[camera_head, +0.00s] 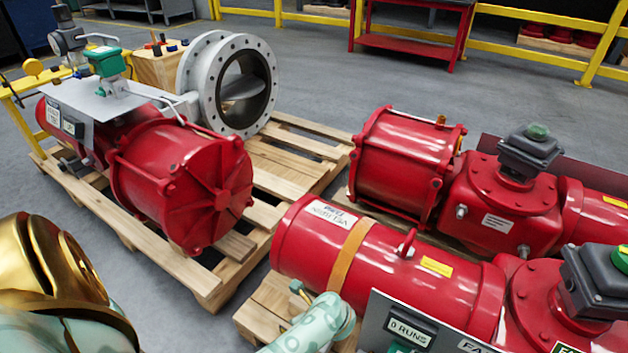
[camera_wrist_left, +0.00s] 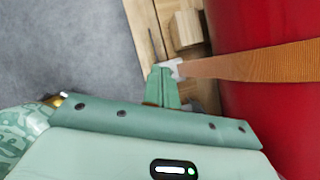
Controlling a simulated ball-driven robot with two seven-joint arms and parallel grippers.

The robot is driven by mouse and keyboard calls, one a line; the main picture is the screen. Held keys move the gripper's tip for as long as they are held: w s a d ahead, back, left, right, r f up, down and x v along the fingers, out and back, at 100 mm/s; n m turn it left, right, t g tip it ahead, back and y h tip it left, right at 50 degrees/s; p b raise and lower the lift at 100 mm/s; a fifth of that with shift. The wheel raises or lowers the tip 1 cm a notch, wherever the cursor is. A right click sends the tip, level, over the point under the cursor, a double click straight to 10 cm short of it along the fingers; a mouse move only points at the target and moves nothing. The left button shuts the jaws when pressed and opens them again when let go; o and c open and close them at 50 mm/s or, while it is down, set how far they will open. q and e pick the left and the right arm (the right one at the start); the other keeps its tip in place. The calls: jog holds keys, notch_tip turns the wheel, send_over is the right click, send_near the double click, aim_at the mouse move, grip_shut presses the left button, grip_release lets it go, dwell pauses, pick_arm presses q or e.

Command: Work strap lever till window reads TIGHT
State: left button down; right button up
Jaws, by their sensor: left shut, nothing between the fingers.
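An orange strap (camera_head: 351,256) runs over the near red cylinder (camera_head: 315,243). It also shows in the left wrist view (camera_wrist_left: 250,64), where its end meets a small pale grey fitting (camera_wrist_left: 173,69); I cannot tell whether this is the lever. My left gripper (camera_head: 298,288) is at the cylinder's lower near side. In the left wrist view its green fingers (camera_wrist_left: 162,75) are shut and empty, close beside the fitting; I cannot tell whether they touch it. No window reading TIGHT is visible. My right gripper is out of view.
A grey panel (camera_head: 377,332) with a "0 RUNS" plate (camera_head: 408,332) stands right of my left arm. Wooden pallets (camera_head: 262,303) lie under the red actuators. Another red actuator (camera_head: 180,180) stands on the left. Grey floor (camera_head: 150,270) lies open left of the near pallet.

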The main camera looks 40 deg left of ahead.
pick_arm(q)
jog(key=d+n+h, duration=0.1)
jog(key=d+h, duration=0.1)
jog(key=d+n+g, duration=0.1)
jog(key=d, duration=0.1)
jog(key=shift+w+r+n+h, duration=0.2)
jog(key=shift+w+n+h, duration=0.1)
jog(key=shift+h, duration=0.1)
